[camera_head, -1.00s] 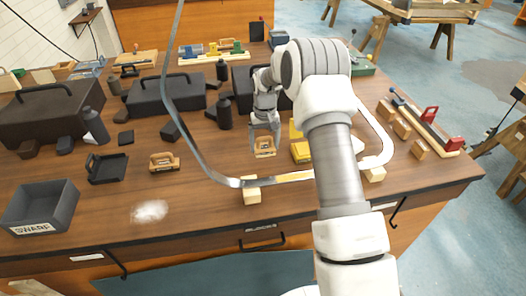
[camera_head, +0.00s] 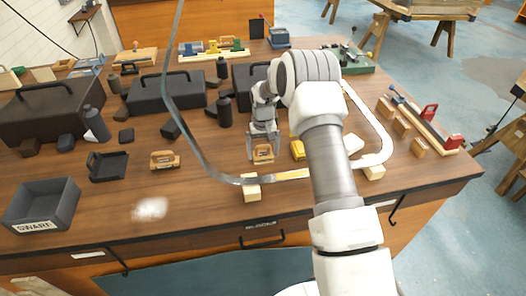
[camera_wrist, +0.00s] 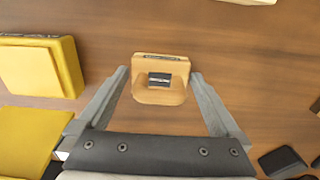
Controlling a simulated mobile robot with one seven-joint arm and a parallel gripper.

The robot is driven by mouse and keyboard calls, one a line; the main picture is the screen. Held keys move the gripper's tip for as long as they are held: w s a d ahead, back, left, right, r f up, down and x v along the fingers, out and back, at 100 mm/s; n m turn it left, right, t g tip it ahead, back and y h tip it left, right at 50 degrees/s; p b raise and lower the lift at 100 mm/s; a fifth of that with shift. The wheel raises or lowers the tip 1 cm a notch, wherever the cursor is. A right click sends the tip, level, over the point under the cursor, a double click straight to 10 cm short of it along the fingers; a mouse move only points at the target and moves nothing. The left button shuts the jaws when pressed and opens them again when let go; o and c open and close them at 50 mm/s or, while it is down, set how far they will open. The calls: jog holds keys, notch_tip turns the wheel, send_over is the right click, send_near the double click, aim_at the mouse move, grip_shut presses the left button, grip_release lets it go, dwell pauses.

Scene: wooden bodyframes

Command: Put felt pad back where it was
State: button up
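A small light-wood block with a dark patch, which I take to be the felt pad (camera_head: 263,155), is low over or on the workbench (camera_head: 215,220), left of the yellow block. It also shows in the wrist view (camera_wrist: 160,95) between my fingertips. My gripper (camera_head: 263,150) points down with one finger at each side of it. The wrist view shows the fingertips (camera_wrist: 160,72) at its two edges with almost no gap, so my gripper looks shut on it. Whether its underside touches the bench is hidden.
A grey metal band (camera_head: 205,165) loops around my arm, near wooden blocks (camera_head: 251,190). A yellow block (camera_head: 298,150) is close on the right. A wooden-handled tool (camera_head: 165,160), black tray (camera_head: 108,167), white powder patch (camera_head: 150,209) and SWARF bin (camera_head: 42,207) are left.

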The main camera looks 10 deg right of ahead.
jog(key=shift+r, duration=0.1)
notch_tip(320, 180, up, 12)
jog(key=shift+f+b, duration=0.1)
jog(key=shift+b, duration=0.35)
jog(key=s+r+t, duration=0.3)
jog(key=s+r, duration=1.3)
jog(key=r, duration=0.4)
jog(key=s+t, duration=0.2)
jog(key=s, duration=1.9)
jog(key=shift+r+t, duration=0.25)
jog(key=shift+t, duration=0.05)
jog(key=shift+s, duration=0.15)
jog(key=shift+c, duration=0.3)
